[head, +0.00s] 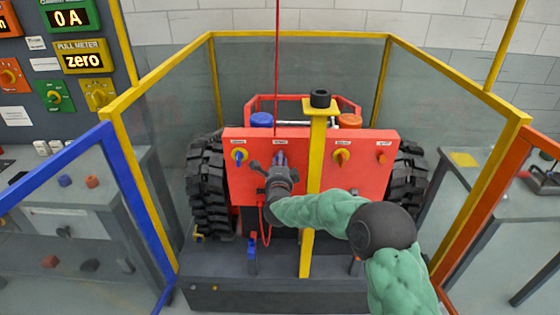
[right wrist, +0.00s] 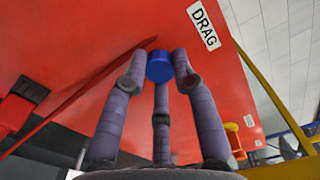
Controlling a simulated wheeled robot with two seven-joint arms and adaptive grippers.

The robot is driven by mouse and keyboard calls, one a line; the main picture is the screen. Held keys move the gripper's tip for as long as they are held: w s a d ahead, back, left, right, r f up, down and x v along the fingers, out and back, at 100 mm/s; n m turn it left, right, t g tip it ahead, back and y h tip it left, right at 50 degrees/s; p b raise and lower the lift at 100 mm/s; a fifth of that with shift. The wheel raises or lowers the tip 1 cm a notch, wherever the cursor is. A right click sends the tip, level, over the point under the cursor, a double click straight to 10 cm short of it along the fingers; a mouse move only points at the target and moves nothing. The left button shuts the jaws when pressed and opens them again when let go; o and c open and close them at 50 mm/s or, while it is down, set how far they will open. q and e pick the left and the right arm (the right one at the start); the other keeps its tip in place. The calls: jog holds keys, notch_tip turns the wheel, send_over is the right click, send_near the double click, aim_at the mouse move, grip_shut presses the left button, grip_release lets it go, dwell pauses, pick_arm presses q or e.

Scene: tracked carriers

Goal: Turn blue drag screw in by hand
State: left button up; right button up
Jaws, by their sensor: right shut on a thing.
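The red panel (head: 335,188) of the tracked carrier faces me, with a row of labelled knobs. The blue drag screw (right wrist: 160,66) sits beneath the DRAG label (right wrist: 204,25) in the right wrist view. My right gripper (head: 275,168) reaches the panel from the front. Its three dark fingers are closed around the blue screw, which shows between the fingertips in the right wrist view. In the head view the fingers hide most of the screw. How far the screw stands out is hard to tell. My left gripper is not in view.
A yellow post (head: 317,150) with a black cap stands just right of my right gripper. A thin red line hangs above. Yellow-framed glass panels surround the carrier.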

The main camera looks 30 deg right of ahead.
jog(key=m, duration=0.8)
jog(key=o, duration=1)
jog(key=shift+m, duration=0.3)
jog(key=shift+o, duration=0.2)
